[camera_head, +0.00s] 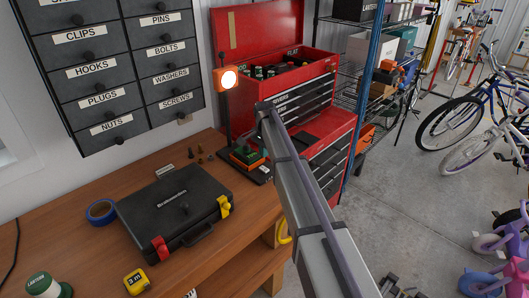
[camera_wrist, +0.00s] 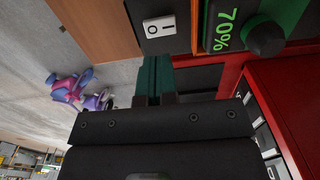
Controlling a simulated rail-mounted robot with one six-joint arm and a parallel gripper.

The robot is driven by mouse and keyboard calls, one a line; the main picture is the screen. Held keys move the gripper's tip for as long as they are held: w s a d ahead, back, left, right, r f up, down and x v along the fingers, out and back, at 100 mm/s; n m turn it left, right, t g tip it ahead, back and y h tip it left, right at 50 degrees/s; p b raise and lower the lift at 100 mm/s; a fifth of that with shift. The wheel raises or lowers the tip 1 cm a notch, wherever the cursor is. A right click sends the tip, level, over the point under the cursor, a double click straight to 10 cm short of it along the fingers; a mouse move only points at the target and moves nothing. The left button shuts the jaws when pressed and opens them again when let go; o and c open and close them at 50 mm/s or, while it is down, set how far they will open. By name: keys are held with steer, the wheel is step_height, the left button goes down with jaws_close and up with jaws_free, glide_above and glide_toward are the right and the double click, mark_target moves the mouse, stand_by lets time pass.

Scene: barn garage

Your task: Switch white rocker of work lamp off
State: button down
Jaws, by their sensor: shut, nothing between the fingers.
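The work lamp (camera_head: 228,78) stands at the back of the wooden bench in the head view. Its orange head glows bright on a dark post. The white rocker (camera_wrist: 158,26), marked with a line and an O, shows at the top of the wrist view on a dark base. Next to it are a green panel (camera_wrist: 226,30) reading 70% and a dark knob (camera_wrist: 264,34). My gripper (camera_wrist: 153,60) is shut and empty, its fingertips just below the rocker in the picture. Contact cannot be told. In the head view my arm hides the gripper and rocker.
A black case (camera_head: 175,210) with red and yellow latches lies on the bench (camera_head: 60,245). Blue tape (camera_head: 101,212) and a yellow tape measure (camera_head: 136,280) lie near it. A red tool chest (camera_head: 326,118) stands close behind the lamp base. Labelled drawers (camera_head: 110,80) hang above.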

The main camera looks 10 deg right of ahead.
mark_target(266, 170)
step_height(266, 170, up, 8)
steer(key=p, duration=0.5)
steer(key=shift+f+p, duration=0.15)
steer(key=shift+p, duration=0.2)
steer(key=shift+s, duration=0.45)
steer(key=shift+f, duration=0.1)
step_height(266, 170, down, 14)
steer(key=b, duration=1.4)
steer(key=shift+s+d, duration=0.1)
